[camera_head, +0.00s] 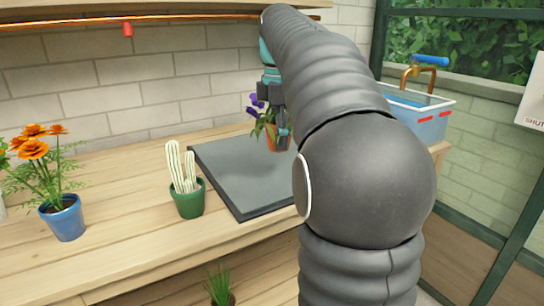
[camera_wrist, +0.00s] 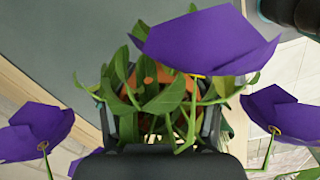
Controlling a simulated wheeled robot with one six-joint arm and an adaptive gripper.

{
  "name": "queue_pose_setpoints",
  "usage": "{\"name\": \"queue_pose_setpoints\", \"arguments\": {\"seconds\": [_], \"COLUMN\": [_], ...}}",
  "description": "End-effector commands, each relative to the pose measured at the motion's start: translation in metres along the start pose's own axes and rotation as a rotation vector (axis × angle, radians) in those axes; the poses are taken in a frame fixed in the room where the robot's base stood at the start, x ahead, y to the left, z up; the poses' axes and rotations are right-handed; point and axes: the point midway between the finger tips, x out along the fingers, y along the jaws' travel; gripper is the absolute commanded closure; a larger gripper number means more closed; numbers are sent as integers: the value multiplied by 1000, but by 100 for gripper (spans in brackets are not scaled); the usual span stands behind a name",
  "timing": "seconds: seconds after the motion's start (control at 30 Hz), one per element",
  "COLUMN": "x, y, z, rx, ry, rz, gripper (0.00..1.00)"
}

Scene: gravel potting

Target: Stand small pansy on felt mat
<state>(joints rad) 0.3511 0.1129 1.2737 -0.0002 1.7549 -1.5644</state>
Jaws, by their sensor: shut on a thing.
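The small pansy, with purple flowers (camera_head: 252,99) and green leaves, grows in a terracotta pot (camera_head: 271,142). My gripper (camera_head: 281,128) is shut on this pot. The pot looks upright, at the back right part of the dark grey felt mat (camera_head: 235,178). I cannot tell whether its base touches the mat or hangs just above it. In the wrist view, purple petals (camera_wrist: 210,40) and leaves hide much of the pot rim (camera_wrist: 150,72) between the fingers. The mat (camera_wrist: 60,35) fills the upper left there. My arm hides the mat's right side in the head view.
A cactus in a green pot (camera_head: 188,199) stands beside the mat's left edge. Orange marigolds in a blue pot (camera_head: 63,219) stand farther left. A blue basin (camera_head: 420,122) with a tap is at the right. Most of the mat's visible surface is bare.

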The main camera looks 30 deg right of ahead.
Motion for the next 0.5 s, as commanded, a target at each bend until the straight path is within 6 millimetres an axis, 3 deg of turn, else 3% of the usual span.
{"name": "queue_pose_setpoints", "arguments": {"seconds": [0.27,0.5], "x": [16,47], "y": [12,12], "z": [-16,-16], "rx": [1,1], "ry": [0,0], "rz": [1,0], "gripper": [81,81]}}
